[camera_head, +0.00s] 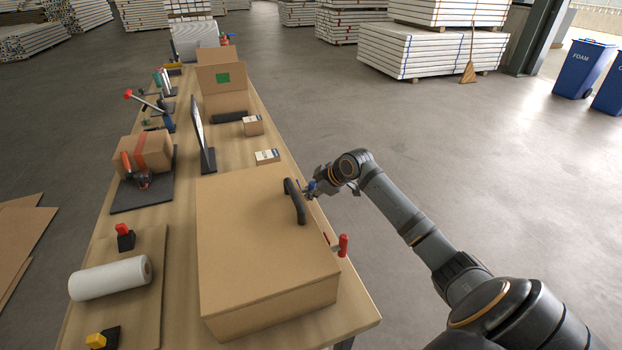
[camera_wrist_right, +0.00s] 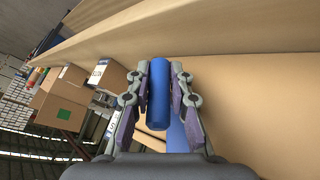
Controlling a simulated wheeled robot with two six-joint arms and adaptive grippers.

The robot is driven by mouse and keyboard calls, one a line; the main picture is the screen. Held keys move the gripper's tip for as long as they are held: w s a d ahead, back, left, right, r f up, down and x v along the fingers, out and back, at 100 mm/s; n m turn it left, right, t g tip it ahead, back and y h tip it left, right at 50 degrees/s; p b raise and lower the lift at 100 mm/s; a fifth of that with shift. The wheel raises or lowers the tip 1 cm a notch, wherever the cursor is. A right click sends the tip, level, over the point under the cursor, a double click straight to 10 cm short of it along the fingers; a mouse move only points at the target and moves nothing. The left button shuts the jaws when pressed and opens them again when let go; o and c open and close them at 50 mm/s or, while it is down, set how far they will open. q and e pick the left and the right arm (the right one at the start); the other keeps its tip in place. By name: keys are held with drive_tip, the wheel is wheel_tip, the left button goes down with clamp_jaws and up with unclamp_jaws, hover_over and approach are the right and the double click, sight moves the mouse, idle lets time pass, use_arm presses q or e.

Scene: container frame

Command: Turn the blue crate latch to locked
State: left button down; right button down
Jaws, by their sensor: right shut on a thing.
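The blue latch (camera_head: 311,186) is on the right side of the large tan crate (camera_head: 255,250), toward its far end. My right gripper (camera_head: 308,191) reaches it from the right and partly covers it. In the right wrist view the blue latch handle (camera_wrist_right: 159,95) is a blue cylinder between the two fingers of my right gripper (camera_wrist_right: 158,84), which is shut on it. A second latch with a red handle (camera_head: 343,245) is on the same side, nearer me, with its handle standing up. How far the blue latch is turned is hard to tell. My left gripper is not in view.
A black bar handle (camera_head: 296,202) is on the crate lid beside my right gripper. The crate stands on a long wooden table (camera_head: 180,215) with small boxes (camera_head: 267,156), a dark upright panel (camera_head: 200,135) and a white roll (camera_head: 110,278). The floor right of the table is clear.

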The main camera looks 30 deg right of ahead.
drive_tip(key=r+g+p, duration=0.1)
drive_tip(key=g+p, duration=0.1)
drive_tip(key=p, duration=0.1)
drive_tip(key=shift+w+m, duration=0.1)
drive_tip(key=shift+m, duration=0.2)
use_arm(q)
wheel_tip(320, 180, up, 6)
drive_tip(key=p, duration=0.2)
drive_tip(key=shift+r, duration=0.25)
use_arm(e)
drive_tip(key=shift+f+g+y, duration=0.2)
drive_tip(key=shift+g+y, duration=0.2)
drive_tip(key=shift+g, duration=0.6)
drive_tip(key=c, duration=1.2)
unclamp_jaws()
drive_tip(key=shift+f, duration=0.15)
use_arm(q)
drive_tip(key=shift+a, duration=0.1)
use_arm(e)
drive_tip(key=v, duration=1.2)
